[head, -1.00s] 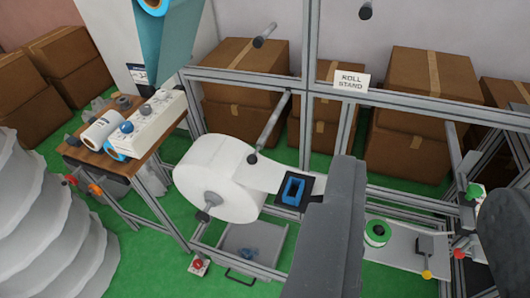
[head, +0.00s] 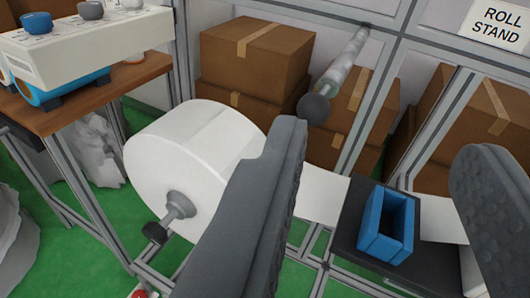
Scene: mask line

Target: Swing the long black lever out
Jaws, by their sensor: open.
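My gripper (head: 380,140) is open. One grey finger stands large in the centre and the other at the right edge, with nothing held between them. I cannot pick out a plainly long black lever. A grey rod (head: 343,65) with a dark round knob (head: 314,108) sticks out from the frame towards me, just above the tip of the left finger. A white roll (head: 195,160) sits left of that finger, partly hidden by it. Its metal spindle ends in a short black handle (head: 155,233).
A blue open box-shaped part (head: 386,226) sits on a black plate (head: 345,255) between the fingers, with white web beside it. Metal frame posts and stacked cartons (head: 255,55) stand behind. A wooden table (head: 110,92) with a white control box (head: 90,40) is at left.

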